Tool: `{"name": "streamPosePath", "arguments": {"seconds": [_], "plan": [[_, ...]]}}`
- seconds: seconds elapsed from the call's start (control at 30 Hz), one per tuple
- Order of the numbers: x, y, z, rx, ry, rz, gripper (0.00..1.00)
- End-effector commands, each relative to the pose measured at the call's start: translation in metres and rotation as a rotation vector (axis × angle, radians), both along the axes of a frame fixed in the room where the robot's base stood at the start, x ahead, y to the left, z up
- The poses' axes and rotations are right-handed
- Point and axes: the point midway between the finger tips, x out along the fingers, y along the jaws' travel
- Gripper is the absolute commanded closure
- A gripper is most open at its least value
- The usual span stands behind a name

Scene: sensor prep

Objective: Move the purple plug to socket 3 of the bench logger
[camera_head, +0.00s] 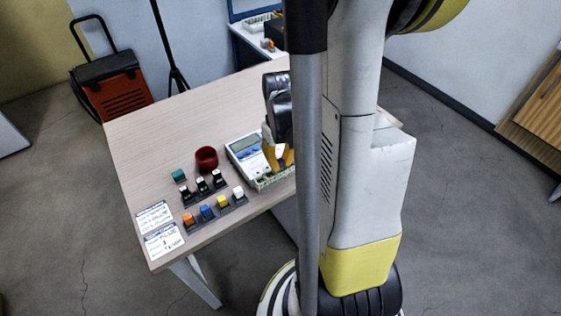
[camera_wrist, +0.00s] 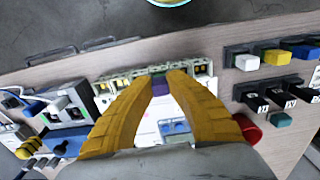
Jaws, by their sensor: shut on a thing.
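My gripper (camera_wrist: 161,82) has its yellow fingers closed around the purple plug (camera_wrist: 160,86), at the logger's socket row. The white bench logger (camera_wrist: 113,84), with a row of sockets along one edge, lies beneath the fingers and is partly hidden by them. I cannot tell whether the plug is seated in a socket or just above it, nor which socket number it is at. In the head view the logger (camera_head: 243,146) stands near the table's front edge, with its grey display showing. My gripper (camera_head: 281,156) is over its right part; the plug is hidden there.
A rack of orange, blue, yellow and white plugs (camera_head: 222,201) and a row of black plugs (camera_head: 202,186) stand left of the logger. A red cup (camera_head: 206,158), a green block (camera_head: 178,175) and printed cards (camera_head: 163,241) are nearby. Another device (camera_wrist: 66,109) sits on the logger's other side.

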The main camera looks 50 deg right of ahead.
Motion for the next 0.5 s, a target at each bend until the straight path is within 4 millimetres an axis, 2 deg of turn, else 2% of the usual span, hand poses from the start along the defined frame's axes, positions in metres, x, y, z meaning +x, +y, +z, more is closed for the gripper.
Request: {"name": "streamPosePath", "arguments": {"seconds": [0.5], "plan": [[-0.0001, 0.0, -0.0043, 0.0, 0.0, 0.0, 1.0]]}}
